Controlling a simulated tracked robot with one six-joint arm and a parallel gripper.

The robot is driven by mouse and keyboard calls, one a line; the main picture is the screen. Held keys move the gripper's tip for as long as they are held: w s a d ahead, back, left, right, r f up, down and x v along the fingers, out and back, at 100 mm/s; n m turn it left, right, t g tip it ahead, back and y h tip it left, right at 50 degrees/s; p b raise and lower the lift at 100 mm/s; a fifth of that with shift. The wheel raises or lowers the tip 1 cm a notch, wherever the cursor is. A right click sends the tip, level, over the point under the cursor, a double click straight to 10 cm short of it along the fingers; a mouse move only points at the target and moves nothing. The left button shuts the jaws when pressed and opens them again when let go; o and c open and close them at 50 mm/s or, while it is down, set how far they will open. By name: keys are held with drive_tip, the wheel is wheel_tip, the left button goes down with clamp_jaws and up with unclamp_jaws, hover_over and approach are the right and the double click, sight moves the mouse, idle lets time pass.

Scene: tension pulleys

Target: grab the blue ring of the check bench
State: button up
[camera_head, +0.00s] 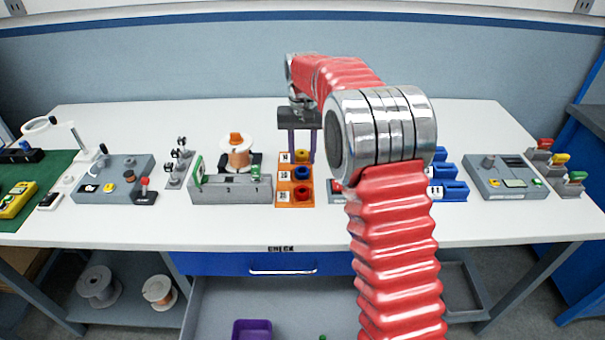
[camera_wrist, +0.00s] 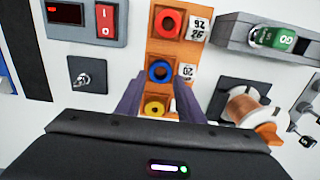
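The blue ring (camera_head: 301,173) lies in the middle pocket of an orange holder (camera_head: 283,199) on the bench. In the wrist view the blue ring (camera_wrist: 160,72) sits just beyond my fingertips, roughly centred between them. My gripper (camera_head: 301,158) points down over the back part of the holder, its two purple fingers apart and nothing held. In the wrist view my gripper (camera_wrist: 157,83) is open, with the yellow ring (camera_wrist: 154,107) visible between the fingers. The exact height of the fingertips above the holder is hard to tell.
A red ring (camera_head: 302,191) lies in the front pocket. A copper spool (camera_head: 237,156) and a grey gauge block (camera_head: 230,188) stand left of the holder. A switch box (camera_wrist: 95,20) is close by. My arm hides part of the bench to the right.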

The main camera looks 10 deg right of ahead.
drive_tip(key=shift+w+f, duration=0.1)
drive_tip(key=shift+f, duration=2.25)
drive_tip(key=shift+c, duration=0.4)
drive_tip(key=c, duration=0.6)
